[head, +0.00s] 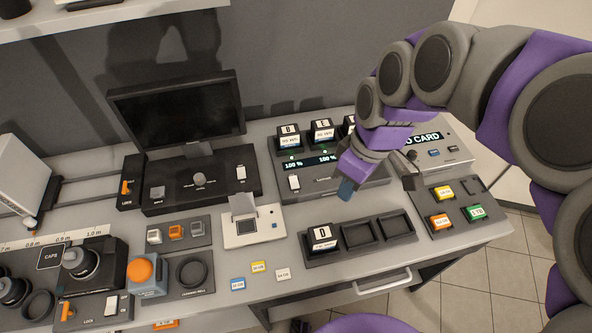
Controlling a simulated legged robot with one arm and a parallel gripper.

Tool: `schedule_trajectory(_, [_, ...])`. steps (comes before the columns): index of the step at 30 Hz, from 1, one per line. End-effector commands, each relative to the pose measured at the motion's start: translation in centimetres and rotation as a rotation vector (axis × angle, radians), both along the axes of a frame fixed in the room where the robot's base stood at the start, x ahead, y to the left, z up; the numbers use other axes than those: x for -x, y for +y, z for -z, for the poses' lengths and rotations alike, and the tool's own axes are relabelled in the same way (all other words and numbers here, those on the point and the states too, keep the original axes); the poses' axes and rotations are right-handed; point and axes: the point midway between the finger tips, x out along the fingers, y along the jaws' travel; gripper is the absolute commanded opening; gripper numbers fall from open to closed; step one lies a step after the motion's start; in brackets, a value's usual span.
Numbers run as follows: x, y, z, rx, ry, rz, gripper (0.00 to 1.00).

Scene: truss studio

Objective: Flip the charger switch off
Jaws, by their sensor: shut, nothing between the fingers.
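The charger (270,158) is a grey box towards the back of the table, with dark batteries standing in its top slots. Its display (310,162) reads 100 % under two of them. A small white switch (294,182) sits at the left of its front panel; I cannot tell which way it is set. My gripper (347,188) is shut and empty, above the charger's front right part and to the right of the switch, apart from it. My arm and gripper hide part of the charger's right side and a further battery.
In front of the charger is a holder (309,257) with one battery marked D and two empty slots. A card reader box (462,147) and a tray of coloured cards (434,194) stand to the right. A monitor unit (205,180) and a white device (247,237) stand to the left.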

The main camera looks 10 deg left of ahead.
Motion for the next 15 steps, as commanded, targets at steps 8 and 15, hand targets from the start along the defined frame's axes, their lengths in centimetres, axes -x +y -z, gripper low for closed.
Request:
schedule_trajectory(8, [-7.3,4.8,1.8,-0.11,-0.073,-0.352,0.0])
schedule_trajectory(15, [-13.1,8.0,4.8,-0.171,-0.139,-0.611,0.0])
